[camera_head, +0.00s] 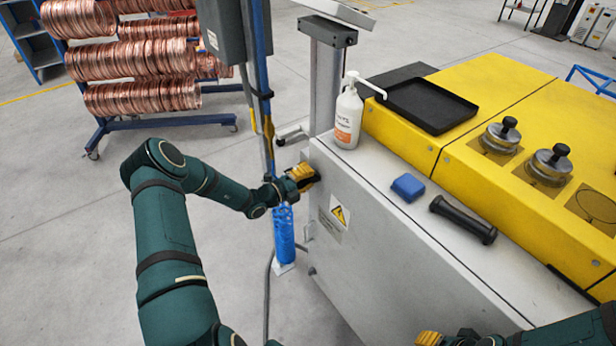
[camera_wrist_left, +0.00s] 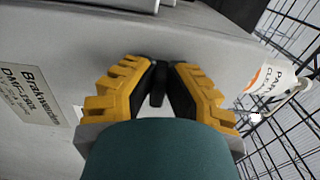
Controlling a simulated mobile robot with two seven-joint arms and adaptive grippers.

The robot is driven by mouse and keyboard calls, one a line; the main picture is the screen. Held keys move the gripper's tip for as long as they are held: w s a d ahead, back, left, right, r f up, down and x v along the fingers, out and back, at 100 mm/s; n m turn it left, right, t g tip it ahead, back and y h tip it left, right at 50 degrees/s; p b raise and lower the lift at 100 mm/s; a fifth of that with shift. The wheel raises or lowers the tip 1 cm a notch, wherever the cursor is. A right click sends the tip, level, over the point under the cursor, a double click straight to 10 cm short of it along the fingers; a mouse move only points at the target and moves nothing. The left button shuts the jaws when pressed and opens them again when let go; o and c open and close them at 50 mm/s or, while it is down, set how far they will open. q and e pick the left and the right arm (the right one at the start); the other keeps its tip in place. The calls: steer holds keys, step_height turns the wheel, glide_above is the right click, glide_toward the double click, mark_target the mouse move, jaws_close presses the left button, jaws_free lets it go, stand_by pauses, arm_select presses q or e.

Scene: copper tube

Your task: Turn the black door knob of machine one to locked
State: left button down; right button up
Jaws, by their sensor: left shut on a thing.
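Machine one's grey door (camera_head: 385,240) is closed, with a yellow warning sign on it. My left gripper (camera_head: 306,176) is at the upper left part of this door. In the left wrist view, my left gripper's yellow and black fingers (camera_wrist_left: 159,84) are shut on the small black door knob (camera_wrist_left: 157,98), against the grey panel. The knob is mostly hidden between the fingers, so its turn angle cannot be read. My right gripper (camera_head: 430,338) shows only in part at the bottom edge; its jaws cannot be made out.
A white pump bottle (camera_head: 348,118), a blue block (camera_head: 408,187) and a black cylindrical handle (camera_head: 463,220) are on the machine's top ledge. A black tray (camera_head: 428,105) lies on the yellow cover. A blue coiled hose (camera_head: 284,235) hangs beside the door's left edge.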

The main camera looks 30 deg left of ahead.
arm_select(q)
steer(key=shift+w+d+r, duration=0.1)
steer(key=shift+w+r, duration=0.1)
steer(key=shift+r, duration=0.05)
steer(key=c, duration=1)
jaws_free()
steer(key=shift+f, duration=0.15)
steer(key=v, duration=1.2)
steer(key=shift+d, duration=0.1)
steer(key=shift+w+d+f, duration=0.1)
